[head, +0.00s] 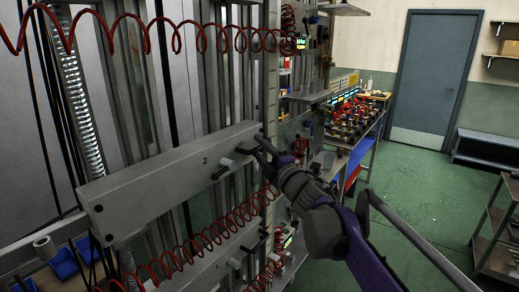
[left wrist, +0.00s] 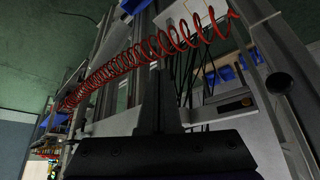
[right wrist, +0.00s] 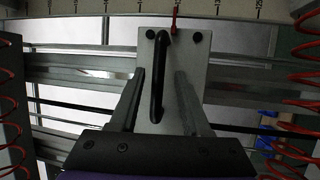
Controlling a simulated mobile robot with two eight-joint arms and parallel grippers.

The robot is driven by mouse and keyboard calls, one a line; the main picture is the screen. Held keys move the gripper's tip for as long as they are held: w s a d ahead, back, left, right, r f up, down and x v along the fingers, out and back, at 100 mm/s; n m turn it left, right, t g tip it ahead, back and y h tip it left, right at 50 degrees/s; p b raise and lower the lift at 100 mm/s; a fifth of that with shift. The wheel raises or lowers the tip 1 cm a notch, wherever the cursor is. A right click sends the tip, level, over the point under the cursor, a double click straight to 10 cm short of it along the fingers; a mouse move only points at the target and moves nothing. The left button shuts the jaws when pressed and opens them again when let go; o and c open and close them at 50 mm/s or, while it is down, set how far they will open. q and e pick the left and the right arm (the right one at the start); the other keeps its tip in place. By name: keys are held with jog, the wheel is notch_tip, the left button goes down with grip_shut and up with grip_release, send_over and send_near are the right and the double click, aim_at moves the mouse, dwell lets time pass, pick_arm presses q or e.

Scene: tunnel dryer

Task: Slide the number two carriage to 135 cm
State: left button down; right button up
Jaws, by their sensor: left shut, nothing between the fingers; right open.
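The number two carriage (head: 160,177) is a long grey beam with a "2" on its face, at middle left in the head view. A black handle sits at its right end; in the right wrist view the handle (right wrist: 158,75) stands on a pale plate (right wrist: 190,65) between the fingers. My right gripper (head: 262,150) is open around the handle, with gaps on both sides. A red pointer (right wrist: 176,18) reaches from the plate to a pale scale (right wrist: 110,8); its reading is unclear. My left gripper (left wrist: 158,75) is shut and empty, seen only in the left wrist view.
Red coiled hoses (head: 215,235) hang above and below the carriage. Another grey beam (head: 205,262) lies below it. Blue bins (head: 65,262) stand at lower left. A cluttered bench (head: 350,125) is behind the rack. Green floor (head: 410,185) is open to the right.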

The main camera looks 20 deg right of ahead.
pick_arm(q)
jog(key=shift+s+f+b, duration=0.35)
jog(key=shift+f+b, duration=0.15)
jog(key=shift+f, duration=0.25)
jog(key=shift+s+f+b, duration=0.35)
jog(key=shift+f+b, duration=0.1)
jog(key=shift+f, duration=0.3)
pick_arm(e)
jog(key=v, duration=1)
jog(key=shift+s, duration=0.3)
jog(key=shift+d+f, duration=0.1)
jog(key=s+d+f+m+g+h, duration=0.2)
jog(key=s+f+m+g+h, duration=0.15)
jog(key=f+m, duration=0.45)
jog(key=s+d+f+m+g+h, duration=0.1)
jog(key=s+f+m+g+h, duration=0.1)
jog(key=s+f+m+h, duration=0.6)
jog(key=s+a+f+m+g+y, duration=0.2)
jog(key=s+f, duration=0.5)
jog(key=f, duration=0.4)
jog(key=s+a+f+m+g+y, duration=0.1)
jog(key=s+a+f+g+y, duration=0.4)
jog(key=f, duration=0.6)
jog(key=s+a+g, duration=0.1)
jog(key=s+a, duration=0.1)
jog(key=shift+s+m, duration=0.3)
jog(key=shift+m, duration=0.1)
jog(key=shift+d+r, duration=0.1)
